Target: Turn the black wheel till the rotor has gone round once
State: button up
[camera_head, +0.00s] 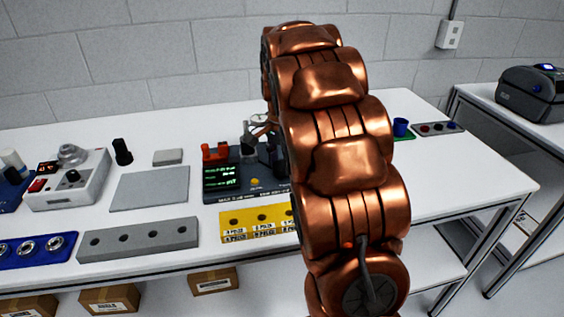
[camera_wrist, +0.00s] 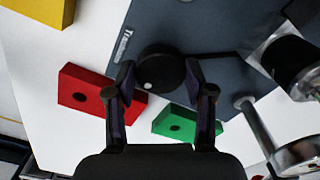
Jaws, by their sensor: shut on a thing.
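The black wheel (camera_wrist: 158,76), a round knob with a pale dot near its lower left, sits on a dark blue-grey panel (camera_wrist: 205,28) in the wrist view. My gripper (camera_wrist: 160,72) has one finger on each side of the wheel and is shut on it. In the head view my copper arm hides the wheel and much of the dark unit; the unit's screen (camera_head: 221,177) shows green text too small to read. A black-and-silver cylinder (camera_wrist: 291,65) shows at right in the wrist view. I cannot tell whether it is the rotor.
Red (camera_wrist: 88,88) and green (camera_wrist: 175,124) blocks with holes lie beside the panel. A silver post (camera_wrist: 257,125) stands at right. In the head view, a yellow holed strip (camera_head: 247,222), a grey holed bar (camera_head: 140,239) and a white box (camera_head: 70,180) stand left of my arm.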

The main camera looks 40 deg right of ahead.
aim_at(282, 165)
jog(key=o, duration=1.2)
jog(key=shift+c, duration=0.2)
jog(key=shift+r, duration=0.1)
notch_tip(282, 165, up, 12)
dwell(0.5)
